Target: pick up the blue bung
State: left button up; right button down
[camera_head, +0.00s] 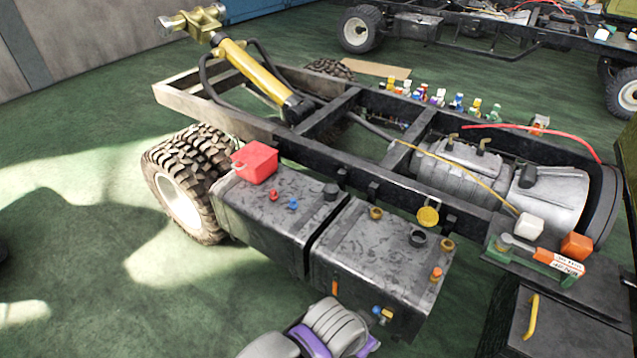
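A small blue bung (293,204) stands on top of the left dark metal tank (265,218), to the right of a small red piece (273,195) and in front of a red box (254,161). Another small blue piece (376,310) is on the front face of the right tank (350,262), beside a yellow fitting (387,314). I cannot tell its kind. A grey and purple part of my arm shows at the bottom edge, in front of the tanks. Neither gripper can be seen.
The chassis frame (340,170) with a wheel (188,183) stands behind the tanks. A yellow cylinder (252,72) rises at the back. Several coloured pieces (440,97) line the far rail. Steps (575,325) stand at right. Green floor is clear at left.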

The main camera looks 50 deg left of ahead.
aim_at(293, 204)
jog(key=u, duration=1.95)
